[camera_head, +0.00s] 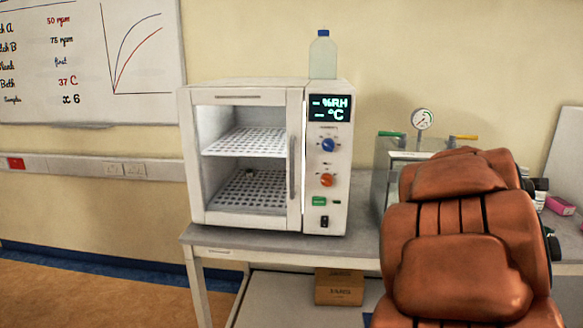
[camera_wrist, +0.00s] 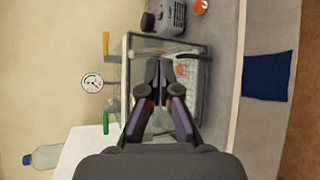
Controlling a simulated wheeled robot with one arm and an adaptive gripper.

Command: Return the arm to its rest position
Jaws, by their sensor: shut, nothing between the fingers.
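My gripper (camera_wrist: 159,68) shows in the wrist view, with its dark fingers together and nothing between them. It is in front of a glass-walled tank (camera_wrist: 195,48) with a pale perforated part inside; the distance between them is hard to tell. In the head view my orange-brown padded arm (camera_head: 462,275) fills the lower right and hides part of the tank (camera_head: 381,170) behind it. My gripper itself is hidden in the head view.
A white humidity cabinet (camera_head: 297,170) with two perforated shelves stands on the bench (camera_head: 215,237), left of my arm. A bottle (camera_head: 323,58) stands on it. The tank has a gauge (camera_head: 422,119). A pink box (camera_head: 559,205) lies at the right. A cardboard box (camera_head: 339,287) sits below.

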